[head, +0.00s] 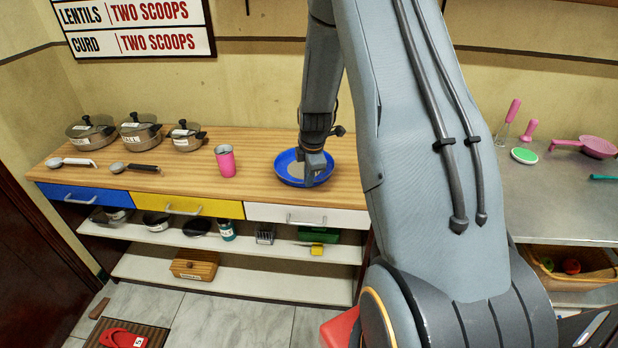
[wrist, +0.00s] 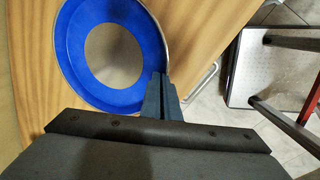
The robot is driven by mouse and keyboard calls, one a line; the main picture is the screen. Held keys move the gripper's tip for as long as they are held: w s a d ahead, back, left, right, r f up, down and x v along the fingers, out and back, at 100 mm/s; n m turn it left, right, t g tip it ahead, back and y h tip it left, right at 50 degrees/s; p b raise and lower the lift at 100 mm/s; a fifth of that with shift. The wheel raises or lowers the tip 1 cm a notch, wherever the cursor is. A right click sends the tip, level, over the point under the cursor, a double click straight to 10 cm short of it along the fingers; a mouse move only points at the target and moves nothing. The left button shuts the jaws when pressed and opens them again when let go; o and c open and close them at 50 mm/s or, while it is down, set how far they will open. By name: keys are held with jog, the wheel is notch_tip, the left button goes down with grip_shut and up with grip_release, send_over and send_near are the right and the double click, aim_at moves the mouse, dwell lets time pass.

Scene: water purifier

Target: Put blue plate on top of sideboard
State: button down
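The blue plate (head: 288,174) with a pale round centre is at the right part of the wooden sideboard top (head: 120,178). It looks about level; whether it rests on the wood or hovers just above it I cannot tell. My gripper (head: 316,180) points down at the plate's right side. In the wrist view the plate (wrist: 75,52) fills the upper left, and the fingers of my gripper (wrist: 160,95) are close together at its rim, seemingly pinching it. The fingers hide that bit of rim.
A pink cup (head: 225,162) stands left of the plate. Several lidded pots (head: 141,132) and two ladles (head: 135,168) are farther left. Drawers and shelves with jars are below. A metal counter (head: 560,190) with pink utensils is at right. Bare wood lies between cup and plate.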

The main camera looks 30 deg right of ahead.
jog(key=shift+f, duration=0.1)
jog(key=c, duration=2)
grip_release()
jog(key=d+b+v, duration=0.1)
jog(key=b+v, duration=0.2)
jog(key=v, duration=0.9)
jog(key=shift+s+a+r+m+g+y, duration=0.1)
jog(key=shift+s+a+r+m+g, duration=0.15)
jog(key=shift+s+a+m, duration=2.85)
jog(key=shift+s+a+r+m+g+y, duration=0.1)
jog(key=shift+s+a+r+m+g, duration=0.1)
jog(key=shift+s+a+m, duration=2.9)
jog(key=shift+s+a+r+m+g+y, duration=0.2)
jog(key=shift+s+a+m, duration=1.8)
jog(key=shift+s, duration=2.05)
jog(key=shift+a+n, duration=0.4)
